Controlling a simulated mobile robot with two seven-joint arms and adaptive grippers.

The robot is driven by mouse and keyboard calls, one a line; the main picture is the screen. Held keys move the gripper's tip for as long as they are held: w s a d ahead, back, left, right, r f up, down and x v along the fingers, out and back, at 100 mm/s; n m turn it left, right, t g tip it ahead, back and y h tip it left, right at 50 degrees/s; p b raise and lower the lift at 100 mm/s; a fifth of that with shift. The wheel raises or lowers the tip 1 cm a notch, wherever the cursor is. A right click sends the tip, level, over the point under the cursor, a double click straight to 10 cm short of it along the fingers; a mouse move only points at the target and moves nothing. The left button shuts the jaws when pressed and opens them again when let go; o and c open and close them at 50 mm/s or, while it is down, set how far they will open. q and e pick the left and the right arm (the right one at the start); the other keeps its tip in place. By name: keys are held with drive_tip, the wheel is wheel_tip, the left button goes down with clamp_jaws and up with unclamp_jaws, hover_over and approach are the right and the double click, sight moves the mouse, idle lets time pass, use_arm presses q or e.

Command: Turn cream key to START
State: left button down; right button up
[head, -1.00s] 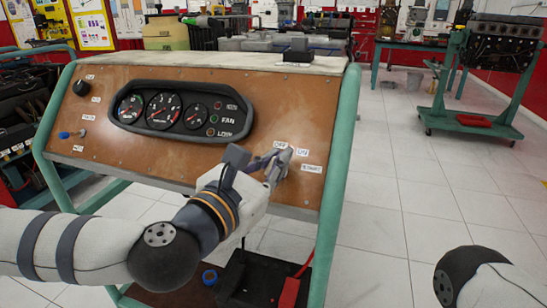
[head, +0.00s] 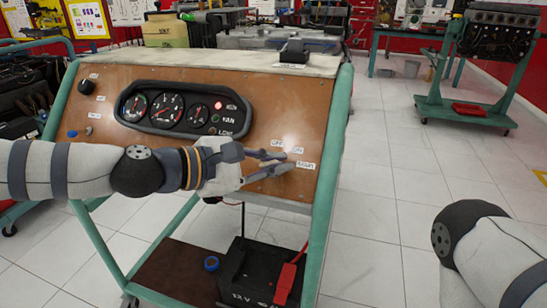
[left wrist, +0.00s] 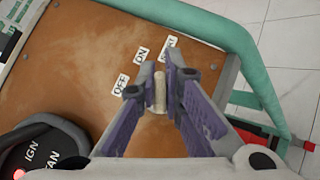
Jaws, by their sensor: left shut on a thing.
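The cream key (left wrist: 159,92) stands between the two fingers of my left gripper (left wrist: 160,75) in the left wrist view. The fingers are shut on it, one on each side. Its far end points toward the gap between the ON label (left wrist: 141,55) and the START label (left wrist: 170,47); the OFF label (left wrist: 121,84) is to the left. In the head view my left gripper (head: 281,162) is at the lower right of the brown panel (head: 255,95), and its fingers hide the key. My right gripper is out of view.
The gauge cluster (head: 172,108) is left of the gripper, with its red IGN lamp (head: 217,106) lit. A black battery (head: 245,272) with a red clamp (head: 288,278) sits below. A green frame post (head: 334,150) borders the panel's right side. Open floor lies to the right.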

use_arm(q)
drive_tip(key=shift+m+g, duration=0.3)
drive_tip(key=shift+m, duration=0.2)
drive_tip(key=c, duration=1.7)
unclamp_jaws()
drive_tip(key=v, duration=1.2)
drive_tip(key=shift+w+r, duration=0.1)
